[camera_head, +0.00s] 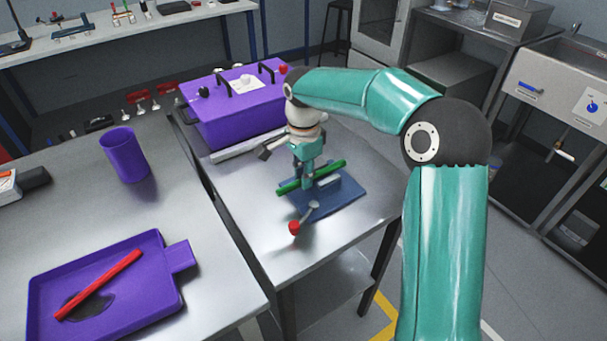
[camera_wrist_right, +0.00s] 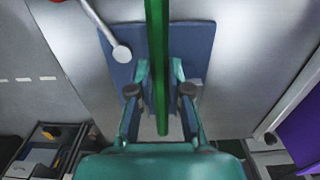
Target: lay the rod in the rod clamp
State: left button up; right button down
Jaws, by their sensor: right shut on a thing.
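A green rod (camera_head: 334,168) is held between the fingers of my right gripper (camera_head: 307,178). It lies nearly level above the rod clamp, whose blue base plate (camera_head: 343,199) stands on the metal table. The clamp's lever (camera_head: 309,212) with a red knob swings out to the front left. In the right wrist view the rod (camera_wrist_right: 158,60) runs lengthwise between the two fingers (camera_wrist_right: 159,88), over the blue plate (camera_wrist_right: 205,45). The fingers hide part of the clamp, and I cannot tell whether the rod touches it. My left gripper is not in view.
A purple box (camera_head: 235,115) with black handles stands behind the clamp. On the left table are a purple cup (camera_head: 124,155) and a purple tray (camera_head: 165,254) holding a red rod (camera_head: 98,285). A narrow gap separates the tables.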

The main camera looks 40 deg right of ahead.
jog(key=shift+f, duration=0.15)
dwell(0.3)
jog(key=c, duration=1)
grip_release()
jog(key=shift+r, duration=5.9)
